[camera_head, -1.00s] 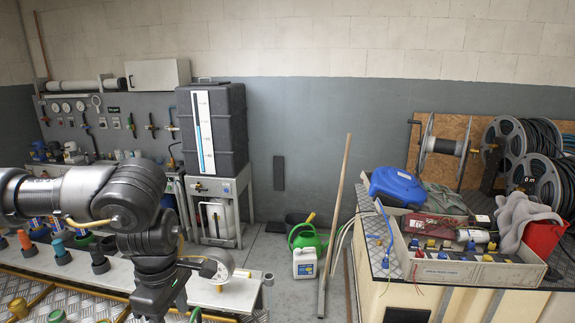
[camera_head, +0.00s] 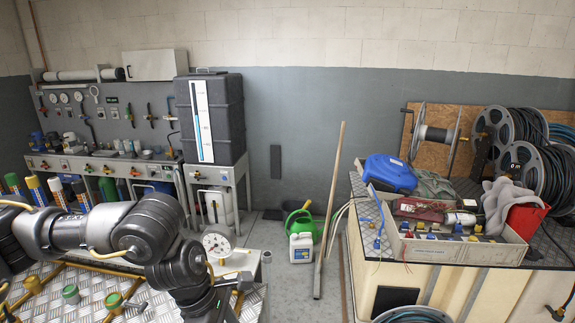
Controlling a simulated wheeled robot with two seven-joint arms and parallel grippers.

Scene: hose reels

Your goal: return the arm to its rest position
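My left arm (camera_head: 155,220) comes in from the left, dark grey and silver with a thin yellowish cable. It bends down over the metal-topped bench (camera_head: 90,285). Its dark wrist end (camera_head: 205,300) is cut by the bottom edge near a white round gauge (camera_head: 216,243). The fingers there cannot be made out, and nothing held is visible. My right gripper is not clearly in view. A small dark piece (camera_head: 558,312) shows at the right edge, and I cannot tell what it is.
Capped fittings (camera_head: 70,293) stand on the bench beneath the arm. A green watering can (camera_head: 300,224) and white jug (camera_head: 301,247) stand on the floor beside a leaning pole (camera_head: 328,210). At right, a bench holds a parts tray (camera_head: 460,250), blue case (camera_head: 388,174) and hose reels (camera_head: 530,165).

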